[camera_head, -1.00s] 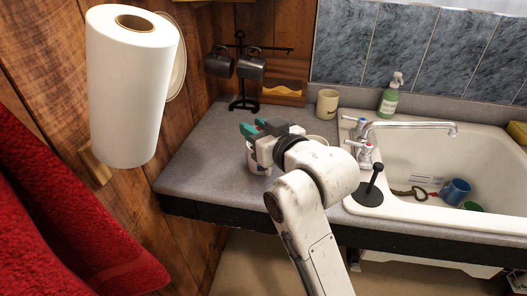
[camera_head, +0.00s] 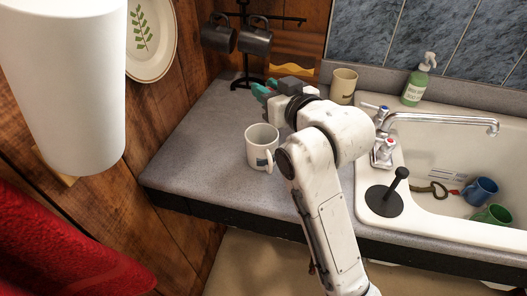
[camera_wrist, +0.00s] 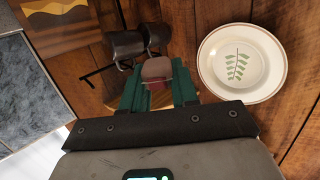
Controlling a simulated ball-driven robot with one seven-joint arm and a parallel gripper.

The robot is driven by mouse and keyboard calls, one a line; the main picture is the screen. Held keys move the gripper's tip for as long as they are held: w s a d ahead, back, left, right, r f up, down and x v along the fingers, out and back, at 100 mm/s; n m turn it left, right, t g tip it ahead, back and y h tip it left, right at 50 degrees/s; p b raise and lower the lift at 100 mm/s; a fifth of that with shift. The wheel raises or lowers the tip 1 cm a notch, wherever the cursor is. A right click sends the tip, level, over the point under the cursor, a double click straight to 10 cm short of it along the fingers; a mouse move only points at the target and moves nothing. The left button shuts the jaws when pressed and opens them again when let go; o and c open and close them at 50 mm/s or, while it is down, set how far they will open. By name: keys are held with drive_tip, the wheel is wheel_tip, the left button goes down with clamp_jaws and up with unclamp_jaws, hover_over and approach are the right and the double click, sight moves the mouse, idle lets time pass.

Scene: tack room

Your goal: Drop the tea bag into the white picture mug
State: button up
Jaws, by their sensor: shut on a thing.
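The white mug (camera_head: 262,150) with a dark picture patch stands upright on the grey counter, its handle toward the right. My gripper (camera_head: 262,92) is beyond and above the mug in the picture, its green fingers pointing left toward the wall. In the wrist view my gripper (camera_wrist: 157,82) is shut on a small brownish-pink piece (camera_wrist: 157,69), which looks like the tea bag. The head view does not show this piece clearly. The inside of the mug is too small to tell.
Two dark mugs (camera_head: 255,40) hang on a black stand behind my gripper. A beige mug (camera_head: 343,86) and a green soap bottle (camera_head: 416,84) stand at the back. The sink (camera_head: 440,150) is at the right. The counter left of the white mug (camera_head: 205,150) is clear.

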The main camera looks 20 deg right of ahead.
wheel_tip(320, 180, down, 4)
drive_tip(key=b, duration=0.3)
drive_tip(key=shift+r, duration=0.1)
drive_tip(key=o, duration=1.1)
drive_tip(key=shift+s, duration=0.15)
drive_tip(key=v, duration=1)
drive_tip(key=shift+s+b, duration=0.3)
